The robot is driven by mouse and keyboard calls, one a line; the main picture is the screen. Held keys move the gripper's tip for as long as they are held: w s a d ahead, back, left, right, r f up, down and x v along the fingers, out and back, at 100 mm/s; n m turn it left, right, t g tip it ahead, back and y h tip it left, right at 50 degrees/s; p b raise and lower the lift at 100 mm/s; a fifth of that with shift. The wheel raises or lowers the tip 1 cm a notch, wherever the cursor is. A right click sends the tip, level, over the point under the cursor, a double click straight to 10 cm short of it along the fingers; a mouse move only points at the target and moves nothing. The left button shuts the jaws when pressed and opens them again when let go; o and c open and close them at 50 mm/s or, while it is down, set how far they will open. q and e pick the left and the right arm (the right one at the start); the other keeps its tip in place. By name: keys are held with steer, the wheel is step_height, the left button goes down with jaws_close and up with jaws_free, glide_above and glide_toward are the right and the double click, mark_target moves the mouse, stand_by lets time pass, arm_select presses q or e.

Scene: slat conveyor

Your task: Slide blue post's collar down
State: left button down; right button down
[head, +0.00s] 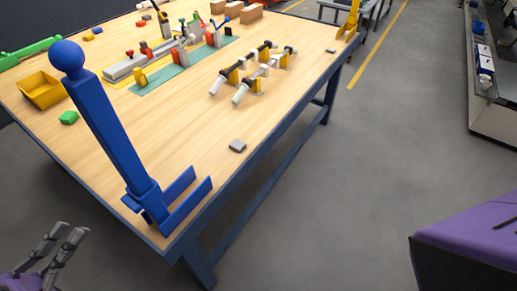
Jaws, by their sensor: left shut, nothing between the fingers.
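I cannot tell whether collar and bracket are one piece. My left gripper (68,231) is at the lower left, off the table's edge, shut and empty, apart from the post. My right gripper is not in view.
The table (185,150) holds a yellow bin (42,90), a green block (68,118), a grey block (237,146) and several toggle clamps (262,62). A yellow post (349,22) stands at the far corner.

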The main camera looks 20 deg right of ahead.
arm_select(q)
steer(key=shift+s+d+r+h, duration=0.15)
steer(key=shift+s+r+h, duration=0.15)
steer(key=shift+s+r, duration=0.25)
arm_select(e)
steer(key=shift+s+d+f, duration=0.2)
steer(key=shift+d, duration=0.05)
